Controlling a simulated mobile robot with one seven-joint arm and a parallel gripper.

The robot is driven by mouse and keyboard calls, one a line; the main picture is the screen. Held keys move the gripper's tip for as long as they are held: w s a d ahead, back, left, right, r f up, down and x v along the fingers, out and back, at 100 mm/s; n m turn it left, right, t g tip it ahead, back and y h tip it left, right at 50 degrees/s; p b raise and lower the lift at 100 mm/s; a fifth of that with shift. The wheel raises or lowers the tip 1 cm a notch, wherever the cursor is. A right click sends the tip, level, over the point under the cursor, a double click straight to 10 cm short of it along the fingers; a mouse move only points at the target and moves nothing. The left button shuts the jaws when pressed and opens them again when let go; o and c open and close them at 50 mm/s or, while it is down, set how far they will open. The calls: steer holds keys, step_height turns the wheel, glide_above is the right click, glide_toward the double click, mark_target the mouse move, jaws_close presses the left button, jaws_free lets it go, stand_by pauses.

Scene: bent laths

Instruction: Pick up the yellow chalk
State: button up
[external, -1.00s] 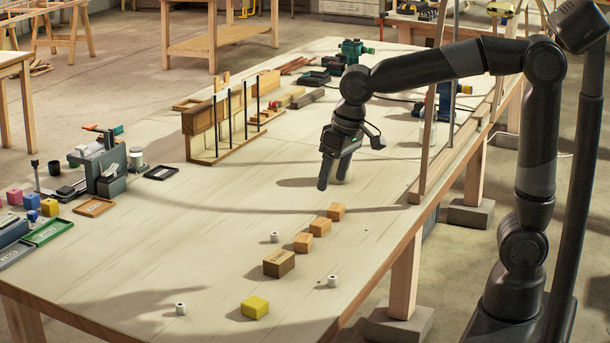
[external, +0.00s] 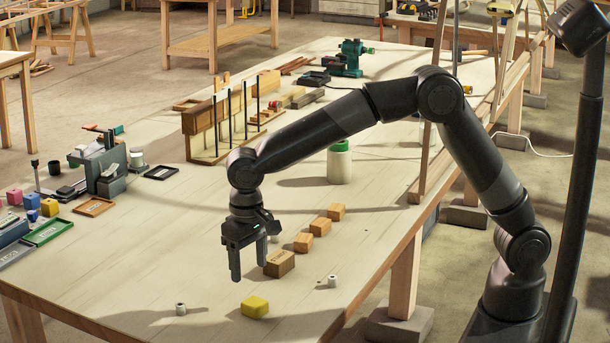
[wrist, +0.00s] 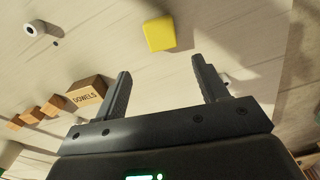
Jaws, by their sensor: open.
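The yellow chalk, a yellow block (external: 254,307), lies on the pale table (external: 130,250) near its front edge. My gripper (external: 250,265) is open and empty, pointing down above the table, behind the yellow block and apart from it. In the wrist view the yellow block (wrist: 160,33) lies beyond the two spread fingers (wrist: 161,75), roughly in line with the gap between them. Nothing hides it there.
A brown block marked DOWELS (wrist: 87,95) stands close to my gripper, with smaller wooden blocks (external: 320,226) in a row behind it. Small white cylinders (external: 180,309) stand nearby. A white jar with a green lid (external: 340,163) is farther back.

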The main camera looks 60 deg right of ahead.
mark_target(247, 299)
step_height(247, 299, down, 3)
steer(key=shift+f, duration=0.1)
steer(key=shift+w+a+f, duration=0.15)
steer(key=shift+w+f, duration=0.05)
steer(key=shift+f, duration=1.1)
steer(key=shift+w+a+f, duration=0.1)
steer(key=shift+w+f, duration=0.05)
steer(key=shift+f, duration=1.1)
steer(key=shift+c, duration=0.6)
steer(key=c, duration=1)
steer(key=shift+o, duration=0.2)
steer(key=shift+r, duration=0.1)
